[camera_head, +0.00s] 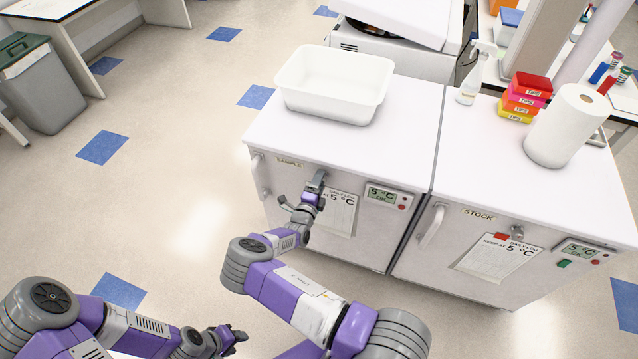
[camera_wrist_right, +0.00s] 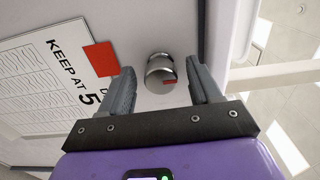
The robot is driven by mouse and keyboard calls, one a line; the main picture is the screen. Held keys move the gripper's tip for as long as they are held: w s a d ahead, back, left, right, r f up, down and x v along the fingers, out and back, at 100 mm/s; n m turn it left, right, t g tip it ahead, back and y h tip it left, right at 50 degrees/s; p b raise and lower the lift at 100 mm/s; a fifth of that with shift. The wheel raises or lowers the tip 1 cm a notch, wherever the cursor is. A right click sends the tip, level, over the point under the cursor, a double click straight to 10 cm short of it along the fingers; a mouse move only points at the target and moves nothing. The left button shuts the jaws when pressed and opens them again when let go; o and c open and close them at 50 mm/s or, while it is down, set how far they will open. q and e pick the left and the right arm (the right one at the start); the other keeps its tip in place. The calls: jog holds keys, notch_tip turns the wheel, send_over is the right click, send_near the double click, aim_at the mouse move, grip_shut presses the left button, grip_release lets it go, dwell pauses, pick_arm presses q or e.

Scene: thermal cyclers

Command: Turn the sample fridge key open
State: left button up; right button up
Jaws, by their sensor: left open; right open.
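The sample fridge (camera_head: 275,190) is the left white unit in the head view, with its door closed. My right gripper (camera_head: 317,180) is at the upper front of this door and hides most of the lock there. In the right wrist view, the round metal key knob (camera_wrist_right: 159,68) with a small red mark appears between the tips of my open right gripper (camera_wrist_right: 162,88). A gap shows on each side of it; no grip is visible. My left gripper (camera_head: 238,335) is open and empty, low in the head view, away from the fridge.
A log sheet (camera_head: 341,213) and a temperature display (camera_head: 382,195) are beside the right gripper. The door handle (camera_head: 260,177) is at the left. The stock fridge (camera_head: 460,250) stands to the right. A white tub (camera_head: 333,105) sits on top.

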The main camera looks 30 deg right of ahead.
jog(key=p+v, duration=0.1)
jog(key=v, duration=0.6)
jog(key=shift+s+a, duration=0.2)
dwell(0.4)
